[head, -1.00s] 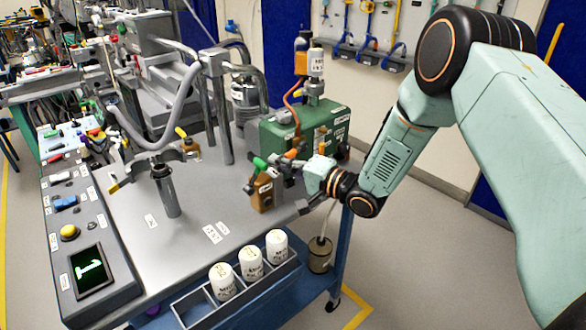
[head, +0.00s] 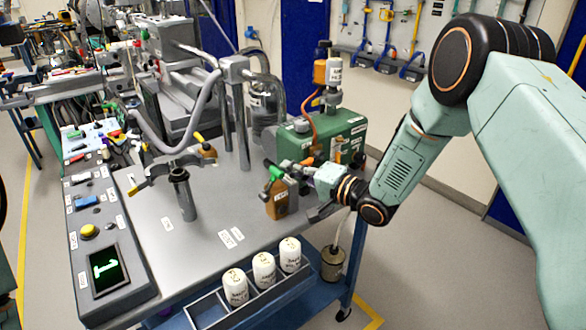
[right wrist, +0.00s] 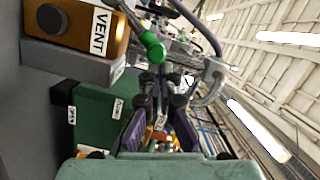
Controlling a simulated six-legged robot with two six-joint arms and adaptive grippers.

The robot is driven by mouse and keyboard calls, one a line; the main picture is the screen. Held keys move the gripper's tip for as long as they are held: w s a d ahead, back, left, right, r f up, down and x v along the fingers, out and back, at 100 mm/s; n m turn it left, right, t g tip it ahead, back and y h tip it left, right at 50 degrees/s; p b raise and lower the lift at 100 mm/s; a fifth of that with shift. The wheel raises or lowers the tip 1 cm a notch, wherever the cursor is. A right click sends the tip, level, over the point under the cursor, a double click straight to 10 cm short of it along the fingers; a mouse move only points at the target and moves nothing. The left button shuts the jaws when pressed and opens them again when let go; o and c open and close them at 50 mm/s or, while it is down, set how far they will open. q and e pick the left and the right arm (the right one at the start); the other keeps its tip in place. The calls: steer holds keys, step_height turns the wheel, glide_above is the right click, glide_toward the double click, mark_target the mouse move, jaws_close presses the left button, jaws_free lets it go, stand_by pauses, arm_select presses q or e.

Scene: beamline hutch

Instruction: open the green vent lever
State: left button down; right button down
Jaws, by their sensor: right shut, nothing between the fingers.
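The green vent lever (head: 276,172) sits on top of a small brass valve block (head: 278,205) on the bench top. In the right wrist view the green lever grip (right wrist: 152,46) sticks out beside the brass block (right wrist: 75,25), whose label reads VENT. My right gripper (head: 298,174) is just to the right of the lever in the head view. In the right wrist view its fingers (right wrist: 160,102) are shut and empty, with the lever grip beyond the tips. I cannot tell whether they touch. My left gripper is not in view.
A green box (head: 345,133) with a bottle on top stands behind the valve. A grey hose stand (head: 235,110) is to the left. White cups (head: 264,268) sit in a front tray. A control panel (head: 95,230) lines the left edge. Bare bench top lies between.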

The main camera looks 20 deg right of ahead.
steer(key=shift+a+r+n, duration=0.2)
steer(key=shift+n, duration=0.1)
steer(key=s+a+r+n+h+p, duration=0.2)
steer(key=s+a+n+p, duration=0.1)
steer(key=a+n, duration=0.4)
steer(key=shift+a+n+h+p, duration=0.4)
steer(key=shift+n+p, duration=0.15)
steer(key=shift+n, duration=0.15)
steer(key=shift+d, duration=0.25)
